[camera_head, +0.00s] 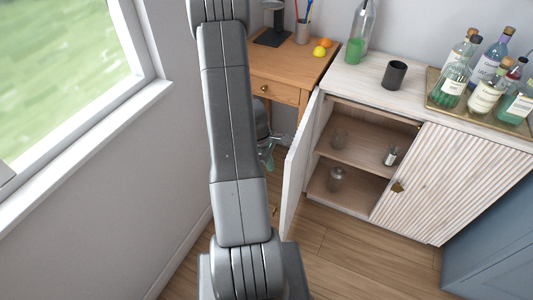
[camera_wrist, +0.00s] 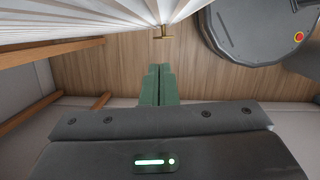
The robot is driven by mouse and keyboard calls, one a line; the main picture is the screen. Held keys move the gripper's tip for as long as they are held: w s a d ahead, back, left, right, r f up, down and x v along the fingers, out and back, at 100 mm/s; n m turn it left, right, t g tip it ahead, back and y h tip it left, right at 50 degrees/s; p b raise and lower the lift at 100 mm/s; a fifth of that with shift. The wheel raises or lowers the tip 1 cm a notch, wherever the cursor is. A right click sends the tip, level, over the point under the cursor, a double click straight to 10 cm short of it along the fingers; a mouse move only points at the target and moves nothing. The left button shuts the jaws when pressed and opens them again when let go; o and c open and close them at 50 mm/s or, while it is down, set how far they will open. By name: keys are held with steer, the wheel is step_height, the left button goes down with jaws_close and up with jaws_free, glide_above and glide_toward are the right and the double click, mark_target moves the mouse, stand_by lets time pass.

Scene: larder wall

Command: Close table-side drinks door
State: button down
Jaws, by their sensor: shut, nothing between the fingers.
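The table-side drinks door (camera_head: 296,165) is the left door of the whitewashed cabinet (camera_head: 345,75). It stands wide open, seen nearly edge-on in the head view. In the wrist view its ribbed white face (camera_wrist: 90,22) spans the top, with a brass knob (camera_wrist: 163,36) at its edge. My gripper (camera_head: 269,158) is on the outer side of the door, between it and the wooden table, partly hidden by my arm. In the wrist view its green fingers (camera_wrist: 158,72) are together and empty. I cannot tell whether they touch the door.
The right cabinet door (camera_head: 440,180) is shut. Glassware stands on the open shelves (camera_head: 350,145). A cup (camera_head: 395,75) and a tray (camera_head: 433,98) of several bottles are on top. The wooden table (camera_head: 275,65) is close on the left. Floor (camera_head: 335,255) in front is clear.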

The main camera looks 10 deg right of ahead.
steer(key=shift+s+d+f+p, duration=0.15)
steer(key=shift+s+d, duration=0.2)
steer(key=shift+d, duration=0.25)
steer(key=shift+s+d+f+p, duration=0.1)
steer(key=shift+s+d, duration=0.2)
steer(key=shift+d, duration=0.35)
steer(key=shift+s+d+f+p, duration=0.15)
steer(key=shift+s+d, duration=0.2)
steer(key=shift+d, duration=0.25)
